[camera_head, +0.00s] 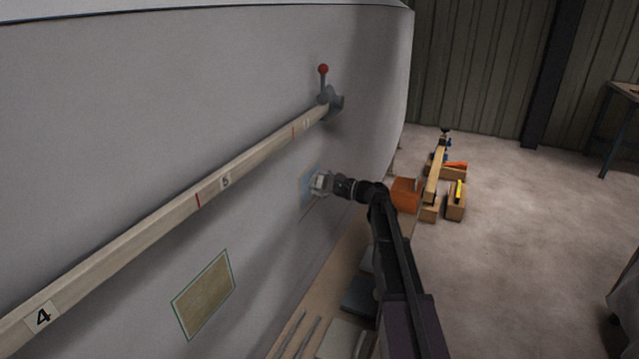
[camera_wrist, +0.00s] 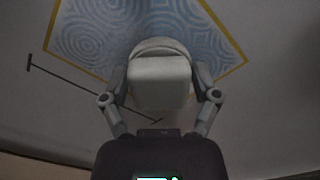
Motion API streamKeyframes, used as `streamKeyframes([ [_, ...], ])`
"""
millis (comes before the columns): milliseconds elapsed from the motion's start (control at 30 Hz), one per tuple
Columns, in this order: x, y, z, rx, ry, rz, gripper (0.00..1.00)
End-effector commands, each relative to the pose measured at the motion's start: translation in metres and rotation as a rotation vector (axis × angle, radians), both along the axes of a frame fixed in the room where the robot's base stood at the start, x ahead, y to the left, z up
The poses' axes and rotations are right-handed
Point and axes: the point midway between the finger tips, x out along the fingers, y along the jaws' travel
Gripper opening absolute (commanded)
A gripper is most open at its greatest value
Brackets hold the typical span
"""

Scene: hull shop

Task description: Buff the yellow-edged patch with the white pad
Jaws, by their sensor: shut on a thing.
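My gripper (camera_wrist: 160,88) is shut on the white pad (camera_wrist: 160,72), a pale block with a rounded face beyond it. The yellow-edged patch (camera_wrist: 85,38) lies ahead on the hull, blue-grey with swirl marks. The pad covers its lower middle part in the wrist view. I cannot tell whether the pad touches the surface. In the head view my gripper (camera_head: 328,184) is close to the hull at the bluish patch (camera_head: 308,181), which is mostly hidden behind the pad and gripper.
A green-edged tan patch (camera_head: 203,296) is lower left on the hull (camera_head: 150,90). A numbered wooden rail (camera_head: 160,212) runs above, ending at a red-knobbed lever (camera_head: 323,70). A bench with pads (camera_head: 345,340) stands below.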

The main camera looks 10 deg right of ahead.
Motion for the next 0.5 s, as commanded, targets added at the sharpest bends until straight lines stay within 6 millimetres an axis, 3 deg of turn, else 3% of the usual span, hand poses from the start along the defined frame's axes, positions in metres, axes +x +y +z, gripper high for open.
streamKeyframes([
  [500, -0.013, 0.009, 0.000, 0.001, 0.000, 0.002, 0.37],
])
